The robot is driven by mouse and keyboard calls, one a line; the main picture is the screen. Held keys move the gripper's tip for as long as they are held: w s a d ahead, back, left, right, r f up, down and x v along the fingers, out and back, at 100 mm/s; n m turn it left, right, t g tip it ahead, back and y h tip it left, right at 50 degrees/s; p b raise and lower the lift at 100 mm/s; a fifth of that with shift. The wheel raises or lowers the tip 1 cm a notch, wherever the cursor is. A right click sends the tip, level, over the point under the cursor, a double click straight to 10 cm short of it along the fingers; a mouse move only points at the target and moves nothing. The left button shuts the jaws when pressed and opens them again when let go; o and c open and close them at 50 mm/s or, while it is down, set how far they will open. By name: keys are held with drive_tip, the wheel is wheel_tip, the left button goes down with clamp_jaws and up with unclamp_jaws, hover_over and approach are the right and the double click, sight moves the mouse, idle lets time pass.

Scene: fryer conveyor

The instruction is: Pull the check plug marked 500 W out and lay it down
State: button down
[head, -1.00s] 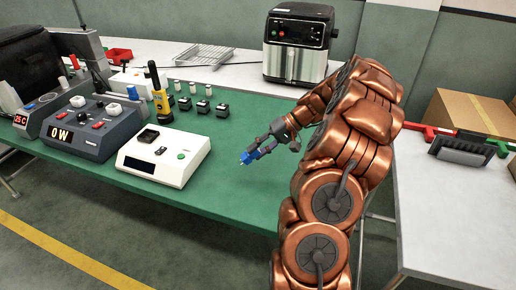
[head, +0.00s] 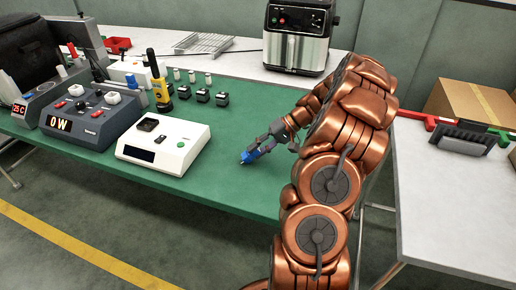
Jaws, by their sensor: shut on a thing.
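The blue plug (head: 246,157) is in my gripper (head: 257,150), low over the green mat to the right of the white tester. I cannot tell whether the plug touches the mat, and its 500 W marking is too small to read. My gripper is shut on it. The white tester (head: 163,143) has a dark socket area on top, a dark display and a green button. The dark power unit (head: 93,118) to its left shows 0 W.
The green mat (head: 235,185) is clear around the plug. Several small black blocks (head: 203,96) and a yellow handheld tool (head: 161,92) stand behind the white tester. An air fryer (head: 297,35) stands at the back. A white table (head: 450,200) is at right.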

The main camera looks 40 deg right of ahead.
drive_tip(key=c, duration=0.8)
unclamp_jaws()
drive_tip(key=shift+d+r, duration=0.1)
drive_tip(key=v, duration=1.1)
drive_tip(key=shift+s+d+r, duration=0.2)
drive_tip(key=shift+d+r, duration=0.05)
drive_tip(key=shift+r, duration=0.05)
